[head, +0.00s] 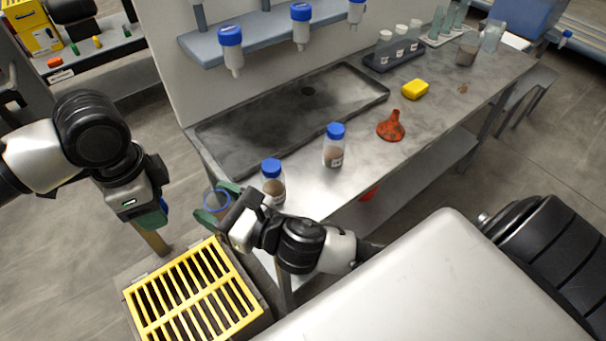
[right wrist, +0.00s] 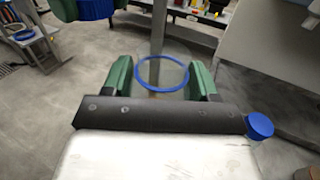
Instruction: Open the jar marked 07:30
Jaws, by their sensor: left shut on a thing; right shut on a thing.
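My right gripper (head: 214,202) is shut on a clear jar with a blue ring at its mouth. In the right wrist view the jar (right wrist: 162,76) stands between the green fingers (right wrist: 163,85), its mouth uncovered. Its label does not show. My left gripper (head: 152,218) is to the left of the jar and apart from it, shut on a blue lid (right wrist: 95,9) that shows at the top left of the right wrist view. Two other jars with blue lids, one nearer (head: 273,185) and one farther (head: 333,150), stand on the bench; their labels are too small to read.
A yellow slatted crate (head: 190,297) is on the floor below the grippers. Blue-topped holders hang from a shelf (head: 265,35) above. Floor lies open at the left.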

